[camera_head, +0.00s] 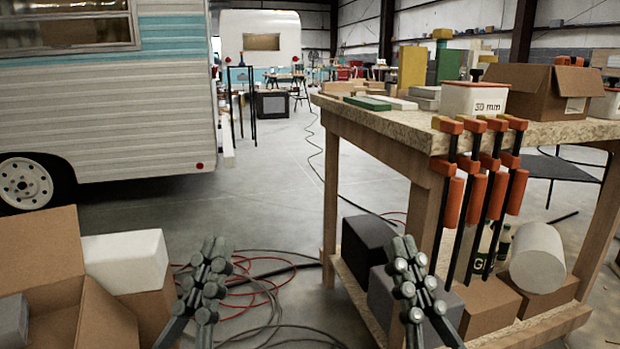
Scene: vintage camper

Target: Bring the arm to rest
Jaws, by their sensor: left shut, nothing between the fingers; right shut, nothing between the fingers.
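My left gripper (213,256) shows low in the head view, pointing up and away over the concrete floor. Its fingers are shut with nothing between them. My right gripper (402,248) is also low in the view, in front of the workbench's lower shelf. Its fingers are shut and empty too. Both arms come in from the bottom edge, and the grippers are well apart from each other. Neither one visibly holds anything. Whether the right gripper touches the grey block behind it cannot be told.
A workbench (392,123) stands at the right, with orange clamps (471,188) hanging from its edge and a dark box (366,243) on its shelf. An open cardboard box (40,249) is at lower left. Cables (262,291) lie on the floor. The central aisle beside the camper (105,109) is mostly clear.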

